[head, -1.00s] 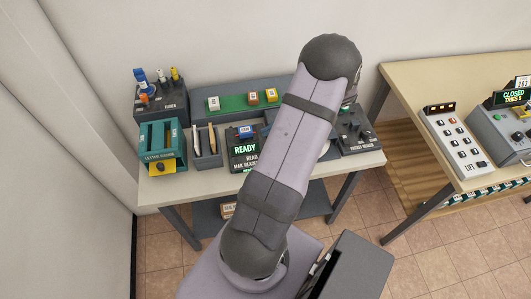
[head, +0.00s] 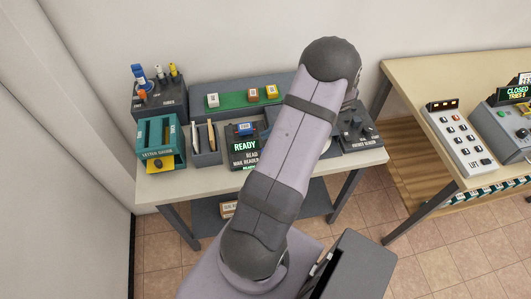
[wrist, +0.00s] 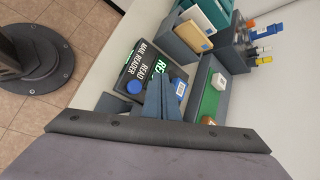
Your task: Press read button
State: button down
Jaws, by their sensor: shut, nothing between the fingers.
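The mail reader (head: 243,157) is a dark box on the grey table, with a lit green READY screen and a READ label. Its round blue read button (wrist: 135,87) shows in the wrist view beside the READ label; my arm hides it in the head view. A blue item with a white label (head: 245,128) sits at the reader's back, also seen in the wrist view (wrist: 181,88). My gripper (wrist: 161,80) is shut and empty, its fingertips over the reader, just right of the button in the wrist view. Whether it touches anything cannot be told. The head view hides it.
A teal letter guide (head: 160,137) and an upright letter holder (head: 207,158) stand left of the reader. Behind is a green strip (head: 233,99) with small blocks. A tube rack (head: 150,98) is at back left. A dark device (head: 357,133) stands to the right.

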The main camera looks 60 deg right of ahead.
jog(key=shift+f+b, duration=1.75)
jog(key=shift+f, duration=1.05)
jog(key=shift+f+b, duration=0.35)
jog(key=shift+f, duration=0.05)
jog(key=shift+f+b, duration=0.35)
jog(key=shift+f, duration=0.15)
dwell(0.6)
jog(key=shift+r, duration=0.1)
dwell(0.4)
jog(key=shift+r+p, duration=0.7)
jog(key=shift+r, duration=0.15)
jog(key=shift+r+p, duration=1.85)
jog(key=shift+r, duration=0.65)
